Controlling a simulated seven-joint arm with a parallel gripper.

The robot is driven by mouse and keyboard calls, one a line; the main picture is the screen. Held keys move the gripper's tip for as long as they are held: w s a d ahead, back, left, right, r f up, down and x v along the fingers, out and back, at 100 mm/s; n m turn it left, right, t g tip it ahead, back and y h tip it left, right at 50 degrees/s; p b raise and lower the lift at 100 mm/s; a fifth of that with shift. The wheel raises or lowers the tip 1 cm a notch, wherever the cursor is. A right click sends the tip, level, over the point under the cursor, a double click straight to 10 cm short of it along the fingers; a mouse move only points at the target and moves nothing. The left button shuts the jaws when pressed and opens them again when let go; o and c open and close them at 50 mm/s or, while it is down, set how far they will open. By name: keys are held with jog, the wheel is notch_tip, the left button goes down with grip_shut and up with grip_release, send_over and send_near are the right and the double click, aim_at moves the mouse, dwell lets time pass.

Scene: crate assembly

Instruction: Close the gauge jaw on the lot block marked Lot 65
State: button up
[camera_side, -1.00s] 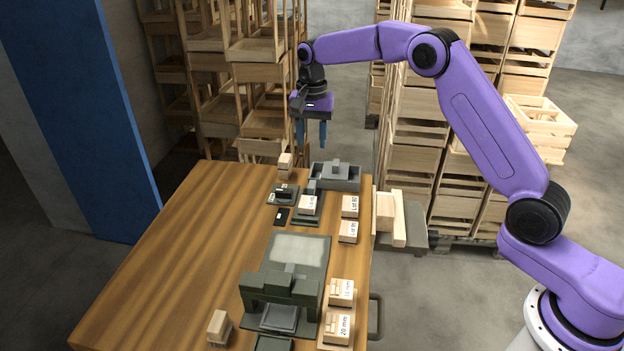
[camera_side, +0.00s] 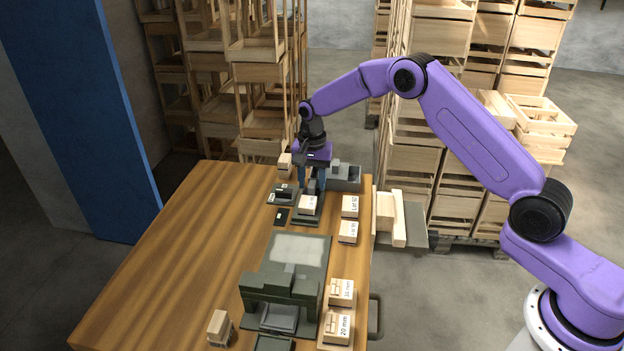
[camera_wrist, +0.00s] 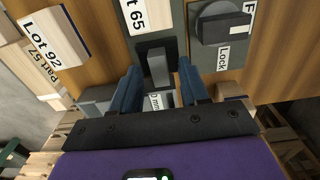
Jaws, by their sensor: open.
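The block marked Lot 65 (camera_wrist: 146,14) sits on the gauge (camera_side: 305,219); it also shows in the side view (camera_side: 308,204). The gauge jaw's grey upright tab (camera_wrist: 158,66) stands just behind the block, and a gap between the jaw face and the block cannot be judged. My gripper (camera_wrist: 159,72) is open, with one blue finger on each side of the tab. No firm contact is visible. In the side view my gripper (camera_side: 312,188) is low over the gauge, pointing down, its fingertips partly hidden by the block and jaw.
A dark lock unit with a knob (camera_wrist: 222,28) is beside the gauge; it also shows in the side view (camera_side: 284,193). The Lot 92 block (camera_wrist: 48,38) lies on the other side. A grey bin (camera_side: 345,177) is close behind. The table's left half is mostly clear.

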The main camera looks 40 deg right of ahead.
grip_shut()
jog(key=shift+s+a, duration=0.85)
jog(key=shift+a, duration=0.1)
grip_release()
notch_tip(320, 180, up, 18)
jog(key=shift+f, duration=0.25)
